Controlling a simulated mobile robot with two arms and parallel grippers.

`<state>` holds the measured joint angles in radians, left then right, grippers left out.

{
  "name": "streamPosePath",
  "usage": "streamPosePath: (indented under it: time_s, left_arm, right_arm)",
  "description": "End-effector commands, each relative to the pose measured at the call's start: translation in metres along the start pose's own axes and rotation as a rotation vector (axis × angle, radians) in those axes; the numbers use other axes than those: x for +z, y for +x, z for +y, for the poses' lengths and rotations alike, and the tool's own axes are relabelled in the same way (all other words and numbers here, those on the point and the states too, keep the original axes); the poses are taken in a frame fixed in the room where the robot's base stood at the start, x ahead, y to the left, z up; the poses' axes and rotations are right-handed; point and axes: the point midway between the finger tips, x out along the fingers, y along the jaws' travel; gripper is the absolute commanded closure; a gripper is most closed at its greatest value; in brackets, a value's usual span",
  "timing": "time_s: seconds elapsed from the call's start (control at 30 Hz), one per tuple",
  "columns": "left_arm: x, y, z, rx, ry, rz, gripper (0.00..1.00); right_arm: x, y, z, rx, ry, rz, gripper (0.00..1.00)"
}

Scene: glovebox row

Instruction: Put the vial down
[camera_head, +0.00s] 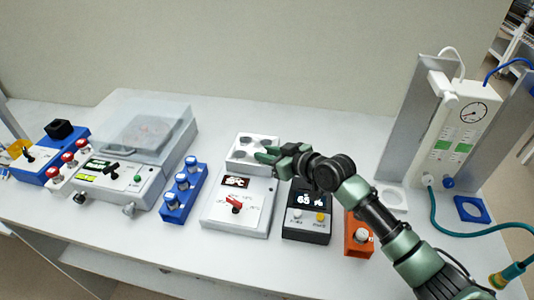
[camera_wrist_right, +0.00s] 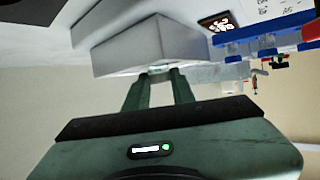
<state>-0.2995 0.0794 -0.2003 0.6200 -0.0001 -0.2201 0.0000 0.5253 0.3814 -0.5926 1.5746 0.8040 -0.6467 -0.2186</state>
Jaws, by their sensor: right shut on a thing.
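My right gripper (camera_head: 269,153) reaches in from the right and is at the white block with round wells (camera_head: 236,157), behind the device with the red dial. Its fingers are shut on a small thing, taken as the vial. In the right wrist view the two fingers (camera_wrist_right: 159,82) point at a pale block face (camera_wrist_right: 128,60), with a small pale bit of the vial (camera_wrist_right: 158,71) between their tips. Most of the vial is hidden, and I cannot tell whether it is in a well or above one. My left gripper is not in view.
Left of the red-dial device (camera_head: 238,212) stands a blue rack with white-capped vials (camera_head: 171,212). A black-fronted device (camera_head: 306,226) and an orange holder (camera_head: 355,245) stand to the right. A lidded balance (camera_head: 147,135) is at left, a gauge panel (camera_head: 460,120) at right.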

Motion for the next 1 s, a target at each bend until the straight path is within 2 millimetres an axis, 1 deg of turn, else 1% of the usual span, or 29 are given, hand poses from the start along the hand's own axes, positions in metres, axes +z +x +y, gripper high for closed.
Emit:
streamPosePath:
  time_s: [0.03,0.07,0.1,0.13,0.47,0.5,0.57,0.67,0.9,1.0]
  left_arm:
    - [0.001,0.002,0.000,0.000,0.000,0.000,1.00]
    - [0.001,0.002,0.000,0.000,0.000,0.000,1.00]
    - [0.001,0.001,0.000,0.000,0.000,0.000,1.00]
    - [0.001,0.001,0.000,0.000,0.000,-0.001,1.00]
    - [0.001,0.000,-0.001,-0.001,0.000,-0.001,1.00]
    - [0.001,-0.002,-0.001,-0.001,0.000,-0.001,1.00]
    - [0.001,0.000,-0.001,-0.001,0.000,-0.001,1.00]
    - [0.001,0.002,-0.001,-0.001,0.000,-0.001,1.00]
    - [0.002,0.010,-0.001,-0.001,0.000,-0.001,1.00]
    - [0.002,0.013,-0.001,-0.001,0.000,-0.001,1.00]
  right_arm:
    - [0.003,0.001,0.000,0.000,0.000,0.000,1.00]
    - [0.003,0.001,0.000,0.000,0.000,0.000,0.73]
    - [0.002,0.001,0.000,0.000,0.000,0.000,0.62]
    - [0.002,0.001,0.000,0.000,0.000,0.000,0.54]
    - [0.000,0.000,0.000,0.000,0.000,0.000,0.54]
    - [-0.003,-0.001,0.000,0.000,0.000,0.000,0.54]
    - [-0.001,-0.005,0.001,0.000,-0.001,0.000,0.54]
    - [0.000,-0.019,0.001,0.001,-0.003,0.000,0.54]
    - [0.002,-0.071,0.001,0.002,-0.004,-0.003,0.54]
    - [0.001,-0.091,0.000,0.001,-0.003,-0.001,0.54]
